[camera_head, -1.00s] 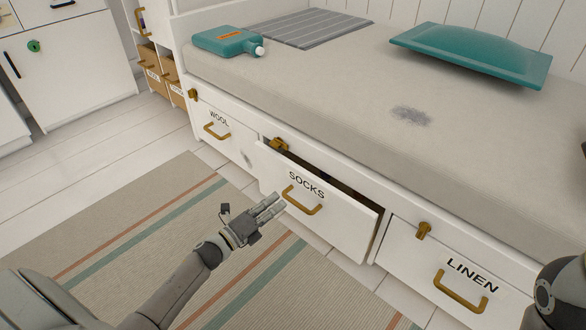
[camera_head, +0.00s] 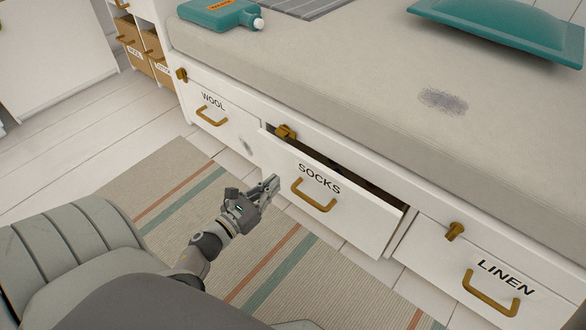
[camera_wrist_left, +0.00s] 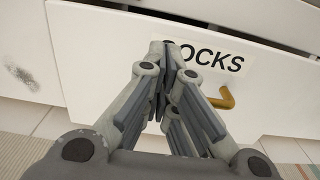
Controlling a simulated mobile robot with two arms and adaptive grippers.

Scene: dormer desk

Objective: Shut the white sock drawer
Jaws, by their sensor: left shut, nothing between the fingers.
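The white drawer labelled SOCKS (camera_head: 345,215) stands part-way out of the bench front, with a dark gap along its top. Its brass handle (camera_head: 313,195) is on the front face. My left gripper (camera_head: 273,183) is shut and empty, its fingertips at the left part of the drawer front. In the left wrist view my left gripper (camera_wrist_left: 168,50) covers the first letter of the label, close to or touching the drawer front (camera_wrist_left: 100,60); I cannot tell which. The brass handle (camera_wrist_left: 222,98) shows to the right of the fingers. My right gripper is out of view.
The wool drawer (camera_head: 222,128) and linen drawer (camera_head: 470,265) sit on either side. Brass latches stand above the fronts, one (camera_head: 286,132) by the sock drawer. A striped rug (camera_head: 165,180) covers the floor. A teal bottle (camera_head: 220,14) and pillow (camera_head: 500,30) lie on the mattress.

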